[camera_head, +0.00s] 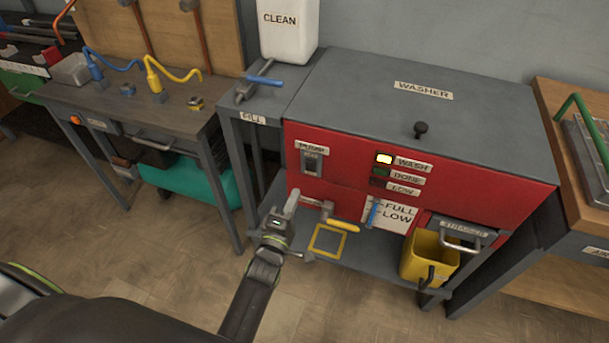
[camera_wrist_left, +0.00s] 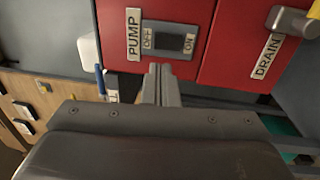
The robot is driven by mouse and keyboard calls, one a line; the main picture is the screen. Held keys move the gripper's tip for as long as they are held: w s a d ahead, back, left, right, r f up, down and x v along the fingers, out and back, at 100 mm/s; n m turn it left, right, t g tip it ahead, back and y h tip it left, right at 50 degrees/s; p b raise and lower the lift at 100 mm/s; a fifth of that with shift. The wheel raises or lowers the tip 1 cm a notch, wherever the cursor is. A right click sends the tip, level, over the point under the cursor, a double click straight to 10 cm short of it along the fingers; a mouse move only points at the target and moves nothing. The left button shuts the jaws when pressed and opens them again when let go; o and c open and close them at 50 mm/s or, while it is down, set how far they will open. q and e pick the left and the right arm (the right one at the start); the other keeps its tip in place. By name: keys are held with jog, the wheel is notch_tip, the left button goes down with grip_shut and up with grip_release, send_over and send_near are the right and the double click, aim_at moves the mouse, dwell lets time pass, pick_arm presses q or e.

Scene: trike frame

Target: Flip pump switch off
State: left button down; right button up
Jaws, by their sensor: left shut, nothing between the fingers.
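The pump switch (camera_head: 312,162) is a dark rocker in a grey plate at the left of the washer's red front panel. In the left wrist view the switch (camera_wrist_left: 167,41) lies between the OFF and ON marks, beside a PUMP label (camera_wrist_left: 133,34). Which side is pressed in, I cannot tell. My left gripper (camera_head: 292,198) is in front of the panel, below the switch in the head view. Its fingers (camera_wrist_left: 160,70) are shut and empty, pointing at the panel just short of the switch's edge; contact is not clear. My right gripper is not in view.
The WASH lamp (camera_head: 384,159) glows; the DONE and LOW lamps look dark. A yellow handle (camera_head: 343,226) sticks out low on the panel, right of my gripper. A yellow bucket (camera_head: 428,262) stands at the shelf's right. A blue-handled valve (camera_head: 262,81) sits above left.

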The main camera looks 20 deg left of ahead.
aim_at(309, 164)
pick_arm(q)
jog(key=w+b, duration=0.1)
jog(key=w, duration=0.1)
jog(key=w+b, duration=0.1)
jog(key=w, duration=0.2)
jog(key=w+b, duration=0.1)
jog(key=w, duration=0.1)
jog(key=shift+w+d+r, duration=0.15)
jog(key=shift+r, duration=0.1)
jog(key=shift+w, duration=0.25)
jog(key=shift+w+r, duration=0.2)
